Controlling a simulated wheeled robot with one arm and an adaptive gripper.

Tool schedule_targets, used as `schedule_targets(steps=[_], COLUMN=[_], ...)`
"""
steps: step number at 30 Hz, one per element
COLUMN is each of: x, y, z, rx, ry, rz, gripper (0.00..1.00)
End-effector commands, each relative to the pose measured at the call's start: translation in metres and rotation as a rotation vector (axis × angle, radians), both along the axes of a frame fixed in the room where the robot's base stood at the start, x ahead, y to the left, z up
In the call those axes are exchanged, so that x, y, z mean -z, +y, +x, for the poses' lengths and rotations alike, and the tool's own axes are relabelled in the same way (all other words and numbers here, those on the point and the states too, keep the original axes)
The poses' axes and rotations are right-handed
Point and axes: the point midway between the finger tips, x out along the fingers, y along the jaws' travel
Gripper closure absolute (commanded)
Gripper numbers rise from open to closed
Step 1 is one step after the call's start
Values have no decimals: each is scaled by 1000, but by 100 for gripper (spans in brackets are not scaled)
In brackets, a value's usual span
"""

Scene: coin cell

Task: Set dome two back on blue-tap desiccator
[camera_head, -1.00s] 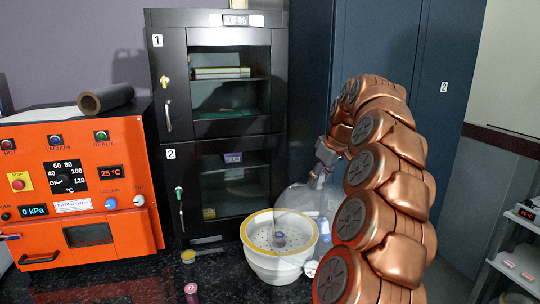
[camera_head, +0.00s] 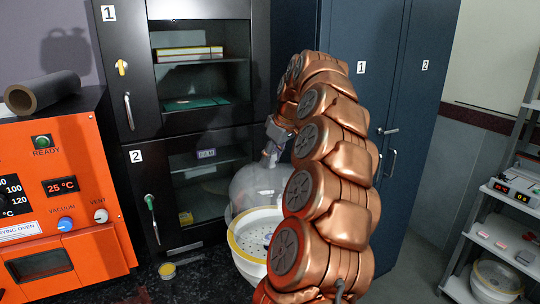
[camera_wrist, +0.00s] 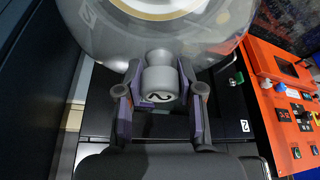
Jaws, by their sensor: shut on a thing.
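The clear dome (camera_head: 250,188) hangs from my gripper (camera_head: 272,150). In the wrist view my gripper (camera_wrist: 159,92) is shut on the dome's grey knob (camera_wrist: 159,78), marked 2, and the clear dome wall (camera_wrist: 95,30) fills the top. In the head view a white desiccator base (camera_head: 246,262) with a yellow rim and a perforated plate stands in front of and below the dome. The dome overlaps the base's back part in the picture; I cannot tell whether they touch. My arm hides the base's right side, and no blue tap shows on it.
The black cabinet (camera_head: 130,90) stands behind the dome, and the orange oven (camera_head: 70,160) is at left. A shelf rack (camera_head: 490,225) at far right holds another desiccator (camera_head: 497,275) low down.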

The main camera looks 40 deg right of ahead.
Motion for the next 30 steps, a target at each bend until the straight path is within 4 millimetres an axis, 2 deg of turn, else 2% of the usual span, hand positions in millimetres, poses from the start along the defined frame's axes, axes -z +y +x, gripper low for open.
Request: schedule_targets(steps=[18, 30], x=[54, 61], y=[-1, -1], z=[-2, -1], rx=[2, 4], ry=[1, -1], rz=[2, -1], gripper=[100, 100])
